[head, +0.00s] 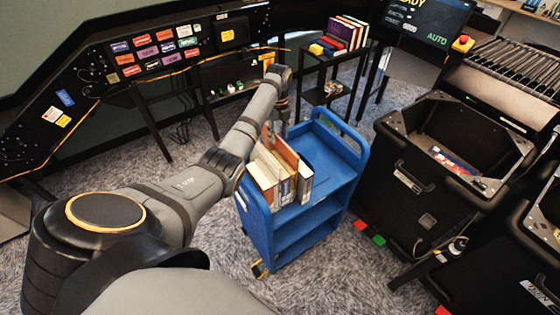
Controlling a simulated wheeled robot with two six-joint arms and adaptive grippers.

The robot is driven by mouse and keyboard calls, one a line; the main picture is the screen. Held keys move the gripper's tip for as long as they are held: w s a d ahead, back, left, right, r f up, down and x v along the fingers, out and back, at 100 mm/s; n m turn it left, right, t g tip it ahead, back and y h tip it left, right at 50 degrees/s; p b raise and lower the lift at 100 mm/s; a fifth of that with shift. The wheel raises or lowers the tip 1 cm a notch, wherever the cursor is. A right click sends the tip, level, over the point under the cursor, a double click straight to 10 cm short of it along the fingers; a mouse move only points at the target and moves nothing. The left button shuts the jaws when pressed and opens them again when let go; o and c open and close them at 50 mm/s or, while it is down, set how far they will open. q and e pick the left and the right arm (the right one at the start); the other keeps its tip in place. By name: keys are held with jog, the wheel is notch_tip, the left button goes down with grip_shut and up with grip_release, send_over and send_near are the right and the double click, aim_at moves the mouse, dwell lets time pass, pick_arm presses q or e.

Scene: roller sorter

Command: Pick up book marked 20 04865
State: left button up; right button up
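A row of upright books (264,172) stands on the top shelf of a blue cart (325,165). Their covers are cream, orange-brown and grey-white. No number can be read on any of them, so I cannot tell which is marked 20 04865. My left arm reaches in from the left, and my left gripper (276,130) points down at the far end of the row, close to the orange-brown book (285,152). Its fingertips are small and partly hidden, so I cannot tell whether they are open or touch a book. My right gripper is out of view.
A black bin (400,165) with a few items inside stands right of the cart. A dark stand (315,75) behind it holds more books (345,33). A roller conveyor (520,65) is at upper right. The right part of the cart's top shelf is bare.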

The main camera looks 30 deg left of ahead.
aim_at(279, 144)
pick_arm(q)
jog(key=shift+d+f+p, duration=0.15)
jog(key=shift+f+p, duration=0.5)
jog(key=shift+p, duration=0.15)
jog(key=shift+s+d+f+p, duration=0.1)
jog(key=shift+f+p, duration=0.3)
jog(key=shift+f, duration=0.4)
notch_tip(279, 144, down, 2)
jog(key=shift+f, duration=0.1)
grip_shut()
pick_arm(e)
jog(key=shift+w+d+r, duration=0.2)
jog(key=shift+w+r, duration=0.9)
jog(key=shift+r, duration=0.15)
